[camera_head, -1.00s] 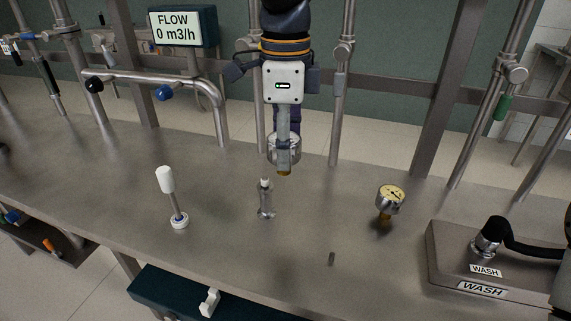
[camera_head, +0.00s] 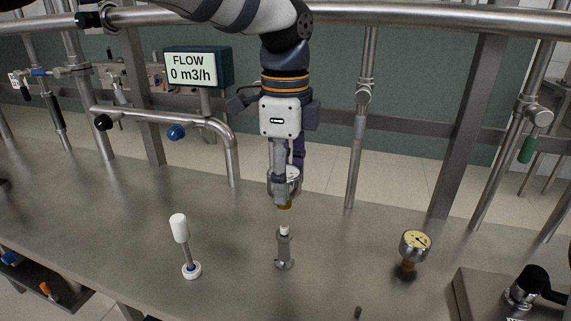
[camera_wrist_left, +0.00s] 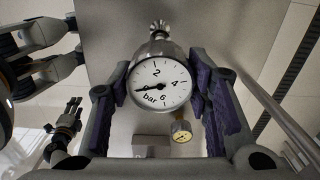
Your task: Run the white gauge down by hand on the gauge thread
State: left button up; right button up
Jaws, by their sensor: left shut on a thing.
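My left gripper (camera_head: 284,196) is shut on the white-faced gauge (camera_head: 293,180) and holds it upright, its brass lower end showing under the fingers. The left wrist view shows the gauge's dial (camera_wrist_left: 162,85), marked bar, between the purple finger pads. The gauge thread (camera_head: 284,249) is a short steel post with a white tip, standing on the bench. In the head view the gauge is directly above it with a small visible gap. A dark jointed part at the lower left of the left wrist view seems to be my right gripper (camera_wrist_left: 66,128); its jaw state is unclear.
A yellow-faced gauge (camera_head: 415,245) stands on the bench to the right. A white-capped rod (camera_head: 181,230) stands to the left. A wash block (camera_head: 470,295) with a black hose is at the lower right. Pipes and the flow display (camera_head: 190,68) stand behind.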

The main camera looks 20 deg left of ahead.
pick_arm(q)
jog(key=shift+f, duration=1.45)
jog(key=n, duration=0.2)
jog(key=shift+f+n, duration=0.1)
jog(key=shift+n, duration=0.3)
jog(key=n, duration=0.4)
jog(key=shift+w, duration=0.1)
jog(key=n, duration=0.7)
jog(key=shift+f, duration=1.15)
jog(key=shift+f, duration=0.15)
jog(key=shift+c, duration=1.2)
jog(key=m, duration=0.6)
jog(key=shift+f+m, duration=0.1)
jog(key=shift+m, duration=1.8)
grip_shut()
